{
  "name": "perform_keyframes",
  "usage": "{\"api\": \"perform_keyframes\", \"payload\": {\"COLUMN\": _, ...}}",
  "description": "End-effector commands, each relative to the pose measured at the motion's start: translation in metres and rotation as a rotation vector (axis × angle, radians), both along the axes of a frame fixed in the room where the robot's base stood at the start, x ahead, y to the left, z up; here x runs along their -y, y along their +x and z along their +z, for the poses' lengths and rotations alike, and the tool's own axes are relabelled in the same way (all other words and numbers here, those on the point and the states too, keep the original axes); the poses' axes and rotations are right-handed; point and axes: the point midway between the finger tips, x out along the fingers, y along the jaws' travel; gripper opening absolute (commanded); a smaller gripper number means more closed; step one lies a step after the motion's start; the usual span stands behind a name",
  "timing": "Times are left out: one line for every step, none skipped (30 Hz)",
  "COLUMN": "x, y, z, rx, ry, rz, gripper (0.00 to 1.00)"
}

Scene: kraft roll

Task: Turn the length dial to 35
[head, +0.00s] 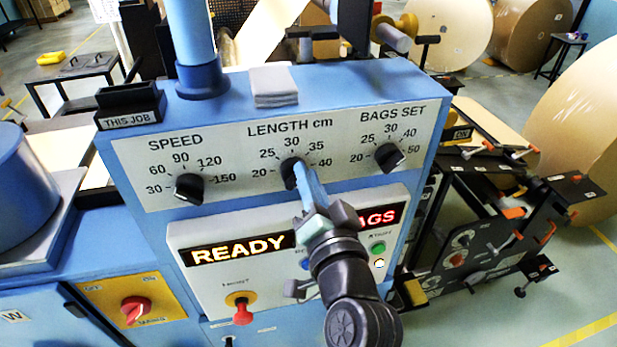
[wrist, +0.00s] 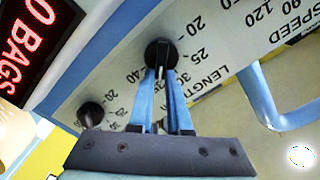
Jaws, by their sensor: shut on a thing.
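The length dial (head: 288,172) is a black knob in the middle of the white panel, under the label LENGTH cm, with marks from 20 to 40. It also shows in the wrist view (wrist: 158,47). My gripper (head: 299,170) reaches up to it from below, and its two blue fingers (wrist: 161,74) are closed on the knob's sides. The knob's white pointer line shows between the fingers and points roughly toward the 30 side. The fingers cover part of the scale, so its exact reading cannot be told.
The speed dial (head: 189,188) is to the left and the bags set dial (head: 389,156) to the right. Below are a READY display (head: 238,249), a red knob on yellow (head: 240,306) and a green button (head: 378,248). A grey pad (head: 273,86) lies on top of the housing.

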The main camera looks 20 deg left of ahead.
Motion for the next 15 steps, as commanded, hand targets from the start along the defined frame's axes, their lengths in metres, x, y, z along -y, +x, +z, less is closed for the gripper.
{"api": "perform_keyframes", "payload": {"x": 0.0006, "y": 0.0002, "z": 0.0004, "rx": 0.002, "ry": 0.0, "rz": -0.001, "gripper": 0.0}}
{"api": "perform_keyframes", "payload": {"x": 0.0006, "y": 0.0002, "z": 0.0004, "rx": 0.002, "ry": 0.0, "rz": -0.001, "gripper": 0.0}}
{"api": "perform_keyframes", "payload": {"x": 0.0006, "y": 0.0002, "z": 0.0004, "rx": 0.002, "ry": 0.0, "rz": -0.001, "gripper": 0.0}}
{"api": "perform_keyframes", "payload": {"x": 0.0006, "y": 0.0002, "z": 0.0005, "rx": 0.002, "ry": 0.0, "rz": -0.001, "gripper": 0.0}}
{"api": "perform_keyframes", "payload": {"x": 0.0006, "y": 0.0002, "z": 0.0005, "rx": 0.002, "ry": 0.0, "rz": -0.001, "gripper": 0.18}}
{"api": "perform_keyframes", "payload": {"x": 0.0006, "y": 0.0002, "z": 0.0005, "rx": 0.002, "ry": 0.0, "rz": -0.001, "gripper": 0.25}}
{"api": "perform_keyframes", "payload": {"x": 0.0006, "y": 0.0002, "z": 0.0005, "rx": 0.002, "ry": -0.001, "rz": -0.001, "gripper": 0.31}}
{"api": "perform_keyframes", "payload": {"x": 0.0006, "y": 0.0002, "z": 0.0004, "rx": 0.002, "ry": -0.001, "rz": -0.001, "gripper": 0.36}}
{"api": "perform_keyframes", "payload": {"x": 0.0006, "y": 0.0002, "z": 0.0004, "rx": 0.002, "ry": -0.001, "rz": -0.001, "gripper": 0.43}}
{"api": "perform_keyframes", "payload": {"x": 0.0005, "y": 0.0001, "z": 0.0004, "rx": 0.002, "ry": -0.001, "rz": -0.001, "gripper": 0.46}}
{"api": "perform_keyframes", "payload": {"x": 0.0005, "y": 0.0002, "z": 0.0004, "rx": 0.002, "ry": -0.001, "rz": -0.001, "gripper": 0.46}}
{"api": "perform_keyframes", "payload": {"x": 0.0003, "y": 0.0001, "z": 0.0004, "rx": 0.002, "ry": -0.001, "rz": -0.001, "gripper": 0.46}}
{"api": "perform_keyframes", "payload": {"x": 0.0003, "y": 0.0001, "z": 0.0003, "rx": 0.002, "ry": -0.001, "rz": -0.001, "gripper": 0.46}}
{"api": "perform_keyframes", "payload": {"x": 0.0003, "y": 0.0001, "z": 0.0003, "rx": 0.002, "ry": -0.001, "rz": -0.001, "gripper": 0.46}}
{"api": "perform_keyframes", "payload": {"x": 0.0003, "y": 0.0001, "z": 0.0003, "rx": 0.002, "ry": -0.001, "rz": -0.001, "gripper": 0.46}}
